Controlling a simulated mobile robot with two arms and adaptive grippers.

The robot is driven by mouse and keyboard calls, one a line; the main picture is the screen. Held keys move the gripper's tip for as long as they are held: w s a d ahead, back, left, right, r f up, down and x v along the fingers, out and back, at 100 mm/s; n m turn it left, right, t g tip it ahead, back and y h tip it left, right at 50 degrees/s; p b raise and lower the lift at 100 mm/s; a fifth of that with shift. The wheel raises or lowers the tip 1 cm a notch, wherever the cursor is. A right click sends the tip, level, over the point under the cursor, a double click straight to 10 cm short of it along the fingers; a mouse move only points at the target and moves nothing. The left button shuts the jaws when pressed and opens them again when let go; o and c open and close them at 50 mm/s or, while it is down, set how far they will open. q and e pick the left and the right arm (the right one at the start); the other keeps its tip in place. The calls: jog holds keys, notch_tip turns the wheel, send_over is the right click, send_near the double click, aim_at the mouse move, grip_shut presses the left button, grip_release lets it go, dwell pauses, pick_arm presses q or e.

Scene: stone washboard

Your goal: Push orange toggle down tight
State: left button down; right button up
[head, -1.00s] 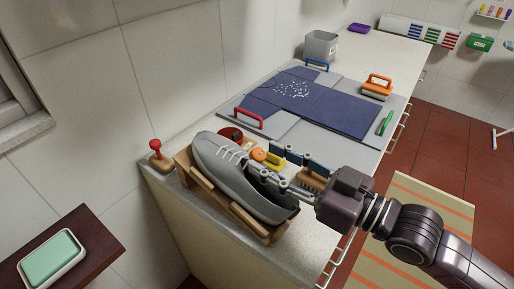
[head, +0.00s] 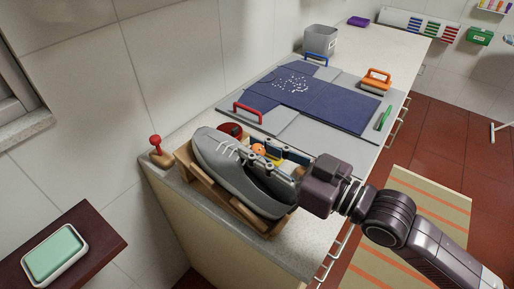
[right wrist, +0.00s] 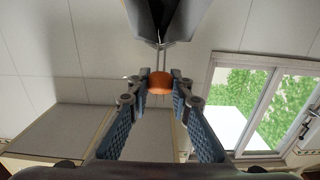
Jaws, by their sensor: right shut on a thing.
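A grey shoe (head: 222,160) with pale laces rests in a wooden cradle (head: 216,198) on the near end of the counter. The round orange toggle (head: 258,149) shows beside the shoe in the head view. In the right wrist view the orange toggle (right wrist: 160,83) sits between my fingertips, with thin cords running from it towards the dark shape at the top. My right gripper (head: 254,153) reaches in from the right over the shoe and is shut on the toggle. Its blue-padded fingers also show in the right wrist view (right wrist: 160,78). My left gripper is out of view.
A red-knobbed wooden tool (head: 156,147) stands left of the cradle. Behind the shoe lie a dark blue cloth (head: 335,105) on grey boards, a red handle (head: 247,112) and an orange-handled tool (head: 376,82). A grey bin (head: 320,40) stands farther back.

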aim_at(241, 168)
jog(key=shift+f, duration=0.1)
grip_shut()
jog(key=shift+w+a+f, duration=0.15)
jog(key=shift+a+f, duration=0.05)
jog(key=shift+f, duration=0.15)
jog(key=shift+w+a+f+b, duration=0.2)
jog(key=shift+a+f+b, duration=0.05)
jog(key=shift+f, duration=0.25)
jog(key=shift+w+a+f+b, duration=0.15)
jog(key=shift+a+f+b, duration=0.1)
jog(key=shift+f, duration=0.25)
jog(key=o, duration=1)
grip_release()
